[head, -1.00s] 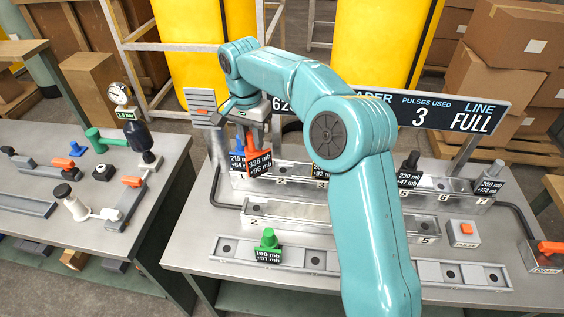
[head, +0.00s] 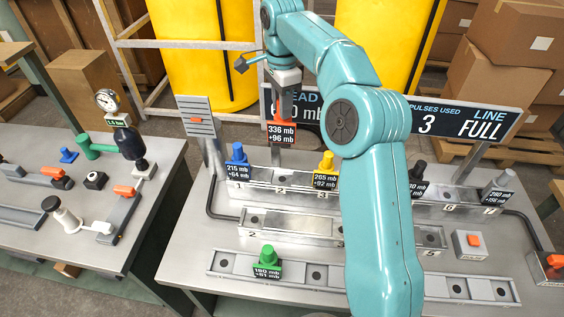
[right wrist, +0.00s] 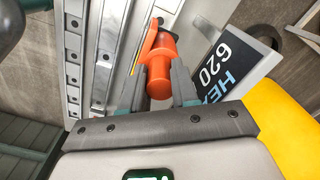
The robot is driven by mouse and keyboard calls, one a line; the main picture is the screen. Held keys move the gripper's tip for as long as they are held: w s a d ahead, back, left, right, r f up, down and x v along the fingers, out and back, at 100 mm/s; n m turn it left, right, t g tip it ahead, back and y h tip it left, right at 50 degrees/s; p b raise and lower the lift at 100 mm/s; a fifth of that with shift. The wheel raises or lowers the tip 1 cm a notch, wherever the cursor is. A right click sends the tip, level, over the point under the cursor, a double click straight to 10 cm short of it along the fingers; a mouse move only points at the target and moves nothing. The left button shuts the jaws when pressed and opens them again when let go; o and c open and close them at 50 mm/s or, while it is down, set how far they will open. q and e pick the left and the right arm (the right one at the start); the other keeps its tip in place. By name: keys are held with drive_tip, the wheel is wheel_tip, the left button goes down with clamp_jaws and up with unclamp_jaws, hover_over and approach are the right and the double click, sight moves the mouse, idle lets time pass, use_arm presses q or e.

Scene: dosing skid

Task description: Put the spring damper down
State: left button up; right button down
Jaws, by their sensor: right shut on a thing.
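My right gripper (head: 285,98) is shut on an orange-red spring damper (head: 282,117) with a black label reading 336 mb, +96 mb. The damper hangs upright above the rear slotted rail (head: 287,185), between the blue damper (head: 238,156) and the yellow damper (head: 326,164), clear of both. In the right wrist view the orange damper (right wrist: 160,75) sits between the two grey fingers (right wrist: 158,86), with a bit of yellow beyond it. My left gripper is not in view.
A green damper (head: 266,257) stands on the front strip (head: 348,276). A black damper (head: 417,172) and a grey damper (head: 498,184) stand on the rear rail's right part. The middle rail (head: 290,223) looks empty. The sign (head: 470,117) stands behind. A side bench (head: 70,235) holds loose parts.

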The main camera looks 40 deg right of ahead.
sight(282, 137)
wheel_tip(282, 137, down, 11)
drive_tip(key=shift+r, duration=0.1)
wheel_tip(282, 137, down, 5)
drive_tip(key=shift+a+f, duration=0.1)
drive_tip(key=shift+f, duration=0.25)
drive_tip(key=c, duration=0.9)
unclamp_jaws()
drive_tip(key=shift+o, duration=0.2)
drive_tip(key=shift+r, duration=0.1)
